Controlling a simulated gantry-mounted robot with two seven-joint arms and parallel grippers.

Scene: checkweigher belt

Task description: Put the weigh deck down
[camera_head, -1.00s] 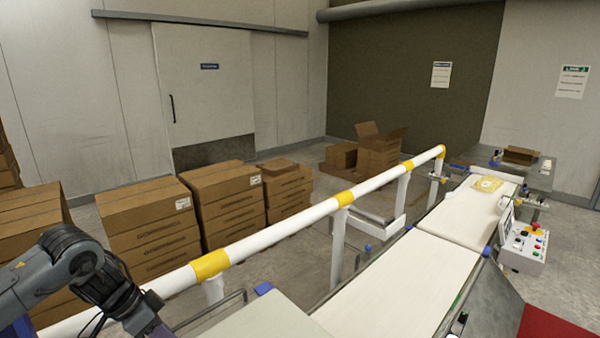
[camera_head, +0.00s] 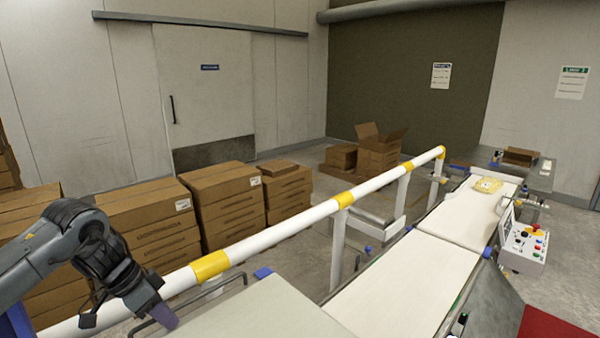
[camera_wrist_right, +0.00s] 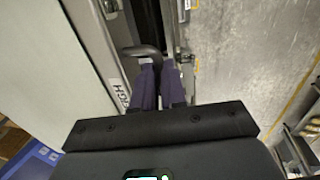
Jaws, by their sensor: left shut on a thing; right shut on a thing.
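The weigh deck (camera_head: 262,318) is a pale flat panel at the bottom of the head view, partly cut off by the frame. A dark bar handle (camera_head: 190,303) runs along its left side. My left gripper (camera_head: 166,316) is shut at this handle; its fingertips are purple. In the right wrist view the deck's pale top (camera_wrist_right: 35,75) lies left, with a grey lettered side edge. My right gripper (camera_wrist_right: 147,75) is shut on a dark handle (camera_wrist_right: 140,50) at that edge. The deck's underside is hidden.
A white conveyor belt (camera_head: 400,292) lies to the deck's right, leading to a further belt with a yellow pack (camera_head: 487,185). A white and yellow rail (camera_head: 280,228) runs behind. A control box (camera_head: 523,243) stands at right. Cartons (camera_head: 222,188) stand beyond the rail.

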